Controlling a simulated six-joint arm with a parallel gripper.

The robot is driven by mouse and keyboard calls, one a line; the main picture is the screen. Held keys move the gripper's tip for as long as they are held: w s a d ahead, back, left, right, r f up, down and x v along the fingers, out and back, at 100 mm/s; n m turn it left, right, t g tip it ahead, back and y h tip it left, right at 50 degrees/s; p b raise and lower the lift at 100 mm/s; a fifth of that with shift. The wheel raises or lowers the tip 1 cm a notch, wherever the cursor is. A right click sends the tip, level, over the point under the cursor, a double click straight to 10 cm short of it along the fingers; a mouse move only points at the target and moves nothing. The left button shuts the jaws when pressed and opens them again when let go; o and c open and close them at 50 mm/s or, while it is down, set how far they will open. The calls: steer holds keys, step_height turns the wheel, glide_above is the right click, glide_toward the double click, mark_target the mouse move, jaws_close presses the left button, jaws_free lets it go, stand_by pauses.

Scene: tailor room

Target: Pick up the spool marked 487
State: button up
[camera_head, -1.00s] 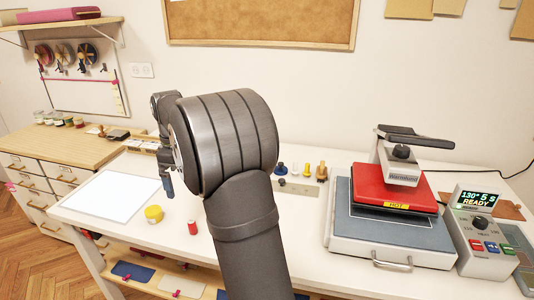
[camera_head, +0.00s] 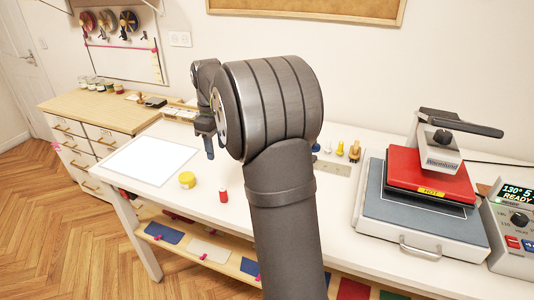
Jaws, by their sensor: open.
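A small red spool (camera_head: 223,196) stands upright on the white table, left of my arm. No number can be read on it at this size, so I cannot tell whether it is the one marked 487. A yellow round item (camera_head: 187,180) stands to its left; its label is too small to read. My gripper (camera_head: 209,152) points down above the table, beyond these two and apart from both. It is seen small and from the side, open, with nothing visible in it. My arm hides part of the table behind it.
A white sheet (camera_head: 150,161) lies at the table's left. Small coloured pieces, including a yellow one (camera_head: 340,147), stand at the back. A red and grey heat press (camera_head: 430,185) and its control box (camera_head: 515,225) fill the right. A wooden-topped cabinet (camera_head: 90,112) adjoins on the left.

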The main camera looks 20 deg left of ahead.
steer(key=shift+w+n, duration=0.55)
steer(key=shift+n, duration=0.25)
glide_above(222, 189)
steer(key=f, duration=1.1)
steer(key=shift+w+d+f, duration=0.25)
steer(key=shift+f, duration=0.15)
steer(key=shift+s+f, duration=0.2)
steer(key=shift+f, duration=1.2)
steer(key=shift+s+f, duration=0.2)
steer(key=shift+f, duration=1.15)
jaws_close()
